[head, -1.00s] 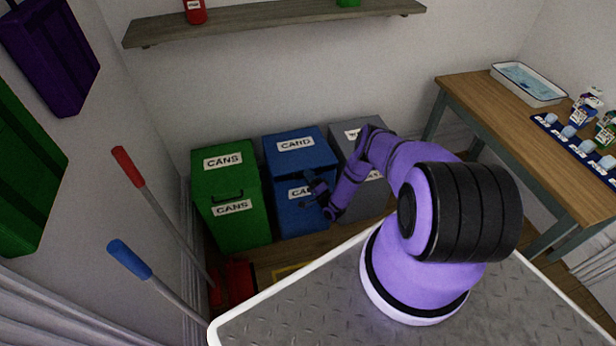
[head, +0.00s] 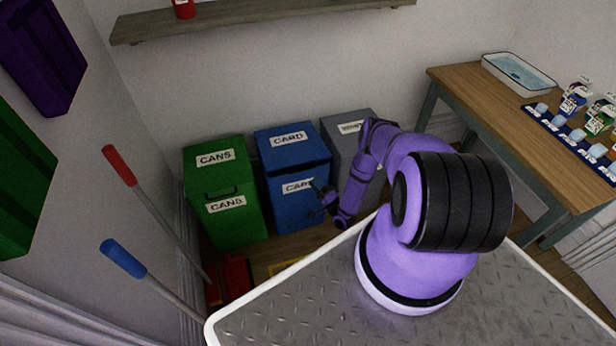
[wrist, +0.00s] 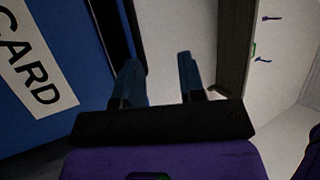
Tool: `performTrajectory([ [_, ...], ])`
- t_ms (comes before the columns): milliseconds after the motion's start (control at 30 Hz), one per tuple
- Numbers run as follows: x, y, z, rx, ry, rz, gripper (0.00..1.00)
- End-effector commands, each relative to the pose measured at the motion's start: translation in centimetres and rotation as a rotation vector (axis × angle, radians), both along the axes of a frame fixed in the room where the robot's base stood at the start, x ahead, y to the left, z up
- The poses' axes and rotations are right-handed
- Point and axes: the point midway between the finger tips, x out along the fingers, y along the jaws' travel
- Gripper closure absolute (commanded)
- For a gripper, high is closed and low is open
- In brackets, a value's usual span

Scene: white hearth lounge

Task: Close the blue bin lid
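The blue bin (head: 298,209) stands between two other bins in the head view. Its blue lid (head: 290,154), labelled CARD, lies over the top, and I see no clear gap under its front edge. My gripper (head: 322,199) is low in front of the bin's right side and covers part of the front label. In the wrist view the blue bin (wrist: 25,110) fills the left side, with its CARD label turned sideways. My gripper (wrist: 165,80) shows two fingers apart with nothing between them. I cannot tell whether it touches the bin.
A green CANS bin (head: 235,225) stands at left and a grey bin (head: 345,140) at right, partly behind my arm. Red-handled and blue-handled poles (head: 125,258) lean at left. A wooden table (head: 490,115) stands at right. A shelf (head: 260,18) runs above.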

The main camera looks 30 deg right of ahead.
Motion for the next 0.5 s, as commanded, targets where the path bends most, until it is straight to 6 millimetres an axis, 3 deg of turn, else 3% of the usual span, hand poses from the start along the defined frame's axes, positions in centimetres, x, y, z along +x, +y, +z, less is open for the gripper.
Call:
performTrajectory([
  [233, -3.2, -0.5, 0.1, 0.001, 0.003, -0.001, 0.63],
  [500, -4.4, -0.6, 0.1, 0.0, 0.002, 0.001, 0.63],
])
